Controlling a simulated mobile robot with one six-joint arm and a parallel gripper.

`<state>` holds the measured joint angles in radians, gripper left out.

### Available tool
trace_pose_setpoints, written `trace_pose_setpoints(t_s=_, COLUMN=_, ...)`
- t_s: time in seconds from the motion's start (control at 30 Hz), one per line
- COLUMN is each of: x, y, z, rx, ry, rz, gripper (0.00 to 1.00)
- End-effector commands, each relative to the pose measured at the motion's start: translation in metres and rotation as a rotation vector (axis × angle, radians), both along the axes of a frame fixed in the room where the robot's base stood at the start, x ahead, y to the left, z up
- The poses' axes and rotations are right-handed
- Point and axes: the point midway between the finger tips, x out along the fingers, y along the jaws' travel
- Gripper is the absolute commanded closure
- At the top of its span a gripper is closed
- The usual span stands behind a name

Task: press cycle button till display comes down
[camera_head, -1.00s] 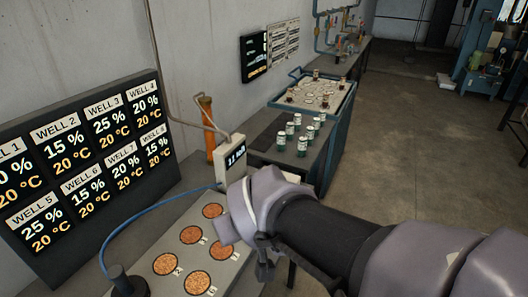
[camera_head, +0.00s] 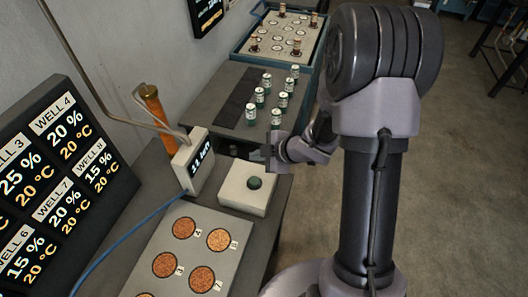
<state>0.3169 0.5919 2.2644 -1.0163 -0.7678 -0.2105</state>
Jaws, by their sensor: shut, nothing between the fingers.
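A round dark green button (camera_head: 255,183) sits on top of a pale box (camera_head: 246,196) at the bench's right edge. I take it for the cycle button; no label on it is readable. A small pale display unit (camera_head: 194,164) stands left of the box, with lit characters that seem to start with 11; its unit is too small to read surely. My gripper (camera_head: 270,154) is shut and empty, beyond and slightly right of the button, apart from it in the picture. Its fingertips are small and partly merge with the dark background.
A large WELL board (camera_head: 62,185) shows percentages and temperatures at the left. A plate with round wells (camera_head: 190,250) lies in front of the box. An orange cylinder (camera_head: 155,115), several green-white vials (camera_head: 267,82) and a blue-edged tray (camera_head: 283,38) stand behind. Open floor lies right.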

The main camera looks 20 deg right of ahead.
Motion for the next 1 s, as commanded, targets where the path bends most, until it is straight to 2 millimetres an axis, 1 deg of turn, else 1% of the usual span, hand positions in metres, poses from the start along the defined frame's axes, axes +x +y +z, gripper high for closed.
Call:
trace_pose_setpoints(t_s=0.33, x=-0.001, y=0.001, z=-0.002, rx=0.002, ry=0.000, rz=0.006, gripper=1.00)
trace_pose_setpoints(t_s=0.47, x=-0.001, y=0.001, z=-0.008, rx=0.002, ry=0.000, rz=0.006, gripper=1.00)
trace_pose_setpoints(t_s=0.67, x=-0.001, y=0.001, z=-0.032, rx=0.001, ry=0.000, rz=0.006, gripper=1.00)
trace_pose_setpoints(t_s=0.9, x=-0.001, y=0.001, z=-0.069, rx=0.002, ry=-0.001, rz=0.005, gripper=1.00)
trace_pose_setpoints(t_s=1.0, x=-0.001, y=0.001, z=-0.081, rx=0.002, ry=-0.001, rz=0.005, gripper=1.00)
